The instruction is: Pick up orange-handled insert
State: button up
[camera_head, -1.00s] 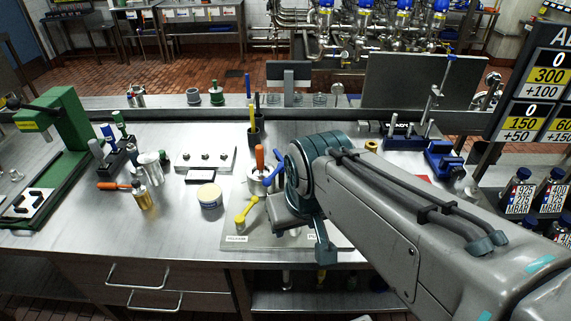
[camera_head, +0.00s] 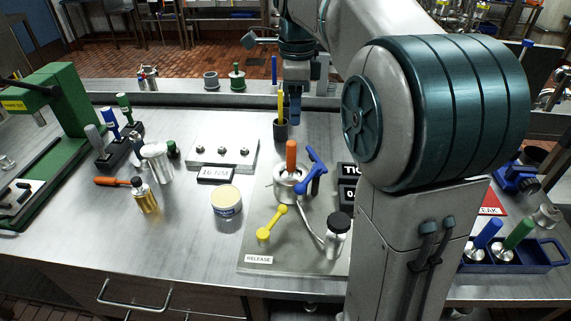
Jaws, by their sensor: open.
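An orange handle (camera_head: 291,155) stands upright in a round metal body (camera_head: 290,184) on the grey plate, right of the table's middle. An orange-handled tool (camera_head: 112,181) also lies flat at the left; I cannot tell its tip. My gripper (camera_head: 296,112) hangs from the raised arm behind the upright handle, by the dark cup. It is open, small and seen nearly edge-on; nothing shows between its fingers. It is apart from both orange handles. My arm covers the right part of the plate.
A cream-lidded jar (camera_head: 226,203) is left. A black-capped bottle (camera_head: 338,228) is in front. A green press (camera_head: 62,130) stands far left.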

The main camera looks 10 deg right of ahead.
aim_at(291, 154)
jog(key=shift+w+f, duration=0.25)
jog(key=shift+w, duration=0.15)
jog(key=shift+m, duration=0.3)
notch_tip(291, 154, down, 8)
jog(key=shift+f, duration=0.1)
jog(key=f, duration=0.5)
jog(key=shift+a+f, duration=0.1)
jog(key=shift+a, duration=0.15)
grip_shut()
